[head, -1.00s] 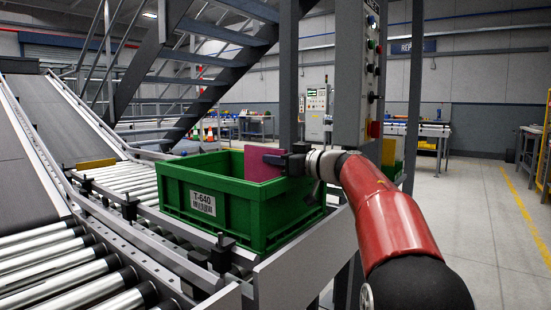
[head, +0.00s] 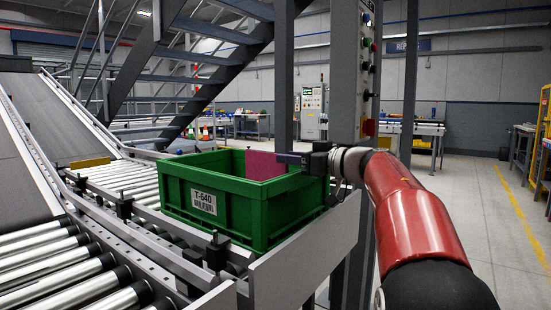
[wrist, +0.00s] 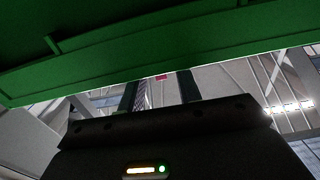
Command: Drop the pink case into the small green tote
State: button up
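The pink case (head: 264,166) is a flat magenta panel. In the head view it stands inside the green tote (head: 217,222), its upper part showing above the near rim and its lower part hidden by the walls. The tote, labelled T-640, rests on the rollers. My gripper (head: 282,158) reaches over the tote's right side, its fingertips at the case's upper right edge. In the wrist view the two dark fingers of my gripper (wrist: 160,86) are apart with a visible gap. The tote wall (wrist: 170,40) fills the top there, and only a small pinkish patch shows between the fingers.
A metal side rail (head: 300,255) runs along the conveyor's near right edge. Grey posts and a control box (head: 368,70) with buttons stand close behind my arm. Rollers (head: 60,265) lie left of the tote. Open floor (head: 470,220) is at the right.

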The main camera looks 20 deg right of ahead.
jog(key=v, duration=0.5)
jog(key=shift+s+d+r, duration=0.1)
jog(key=shift+s, duration=0.1)
dwell(0.3)
